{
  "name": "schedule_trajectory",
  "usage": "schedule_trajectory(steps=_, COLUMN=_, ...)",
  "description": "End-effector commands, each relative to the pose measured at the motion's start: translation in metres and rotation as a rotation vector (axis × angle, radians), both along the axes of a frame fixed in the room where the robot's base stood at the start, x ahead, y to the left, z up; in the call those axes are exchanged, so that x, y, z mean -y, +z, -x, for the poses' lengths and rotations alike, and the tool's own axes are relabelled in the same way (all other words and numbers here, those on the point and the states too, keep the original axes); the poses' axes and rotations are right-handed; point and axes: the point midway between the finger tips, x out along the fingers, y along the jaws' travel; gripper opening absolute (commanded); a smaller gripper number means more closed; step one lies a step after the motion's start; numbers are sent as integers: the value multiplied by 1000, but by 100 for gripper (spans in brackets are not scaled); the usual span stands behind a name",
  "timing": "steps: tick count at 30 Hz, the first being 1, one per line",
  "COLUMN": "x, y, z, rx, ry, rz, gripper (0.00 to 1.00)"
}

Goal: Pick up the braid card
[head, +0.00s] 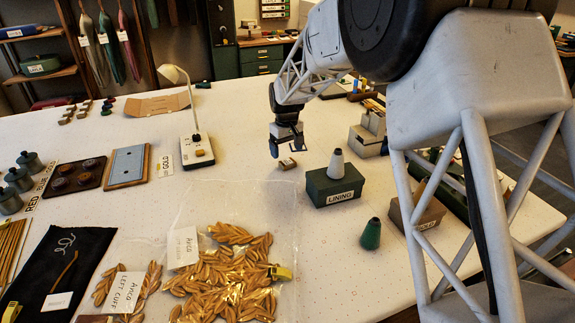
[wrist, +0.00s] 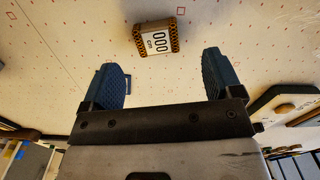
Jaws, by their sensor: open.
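A small card (head: 287,163) lies flat on the white dotted table, and I take it for the braid card. In the wrist view the card (wrist: 156,38) has a white label with dark marks and orange-and-black patterned ends. My gripper (head: 286,147) points down just above and behind it in the head view. The two blue fingers of my gripper (wrist: 163,72) are wide apart with nothing between them. The card lies ahead of the fingertips, roughly in line with the gap and apart from both fingers.
A lamp on a base (head: 197,151) is to the left. A clear bag of gold leaves (head: 230,270) lies in front.

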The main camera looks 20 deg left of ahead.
Motion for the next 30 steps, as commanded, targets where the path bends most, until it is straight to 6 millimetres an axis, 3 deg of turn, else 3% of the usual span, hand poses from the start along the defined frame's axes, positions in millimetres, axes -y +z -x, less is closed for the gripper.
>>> schedule_trajectory(steps=7, x=1, y=-8, z=-1, rx=-1, ry=0, rz=0, gripper=85)
schedule_trajectory(steps=19, x=2, y=-49, z=-3, rx=-2, ry=0, rz=1, gripper=85)
schedule_trajectory(steps=30, x=2, y=-52, z=-3, rx=0, ry=0, rz=0, gripper=85)
